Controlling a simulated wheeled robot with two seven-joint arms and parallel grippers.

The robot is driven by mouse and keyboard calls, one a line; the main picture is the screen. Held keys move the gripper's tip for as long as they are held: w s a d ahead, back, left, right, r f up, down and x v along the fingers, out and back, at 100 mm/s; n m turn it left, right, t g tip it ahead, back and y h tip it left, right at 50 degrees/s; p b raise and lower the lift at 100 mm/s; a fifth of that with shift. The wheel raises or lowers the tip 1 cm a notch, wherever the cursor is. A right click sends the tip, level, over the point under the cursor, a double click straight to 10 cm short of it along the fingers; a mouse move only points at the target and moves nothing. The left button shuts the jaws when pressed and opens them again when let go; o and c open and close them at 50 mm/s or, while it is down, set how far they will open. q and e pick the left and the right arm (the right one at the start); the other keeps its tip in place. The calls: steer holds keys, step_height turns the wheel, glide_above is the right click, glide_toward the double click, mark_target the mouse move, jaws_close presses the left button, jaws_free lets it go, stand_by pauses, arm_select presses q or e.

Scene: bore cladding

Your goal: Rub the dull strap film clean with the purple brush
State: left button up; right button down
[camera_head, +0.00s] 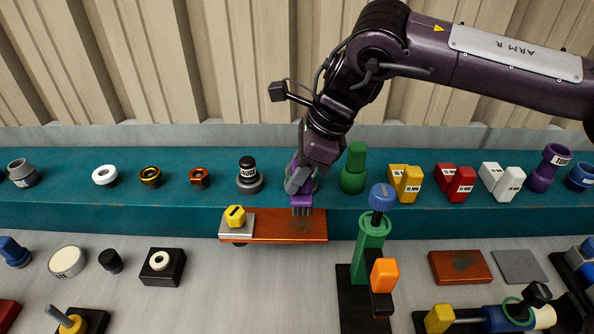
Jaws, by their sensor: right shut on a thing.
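My right gripper (299,181) reaches in from the upper right, pointing down, and is shut on the purple brush (302,201). The brush's bristles point down at the back part of an orange-brown strap (265,226). A dull dark film (300,224) shows on the strap's right half, just in front of the bristles. I cannot tell whether the bristles touch the strap. The strap's left end lies by a grey block with a yellow knob (235,216). The gripper hides part of the brush. My left gripper is not in view.
A teal shelf (80,208) behind holds several fittings, with a green one (354,168) close right of my gripper. A green stand with a blue knob (372,235) rises right of the strap. Another brown plate with a dark patch (460,266) lies farther right.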

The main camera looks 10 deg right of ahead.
mark_target(297, 195)
steer(key=shift+f+b, duration=1.8)
steer(key=shift+f, duration=1.1)
steer(key=shift+f+b, duration=0.3)
steer(key=shift+f, duration=0.25)
steer(key=shift+w+r+p, duration=0.2)
steer(key=shift+w+p, duration=0.1)
steer(key=shift+w, duration=0.1)
steer(key=shift+w+d, duration=0.1)
steer(key=shift+w, duration=0.1)
steer(key=shift+s, duration=0.15)
steer(key=shift+s+a+f, duration=0.1)
steer(key=shift+s+a, duration=0.05)
steer(key=shift+s, duration=0.4)
steer(key=shift+s+a+f, duration=0.1)
steer(key=shift+s, duration=0.45)
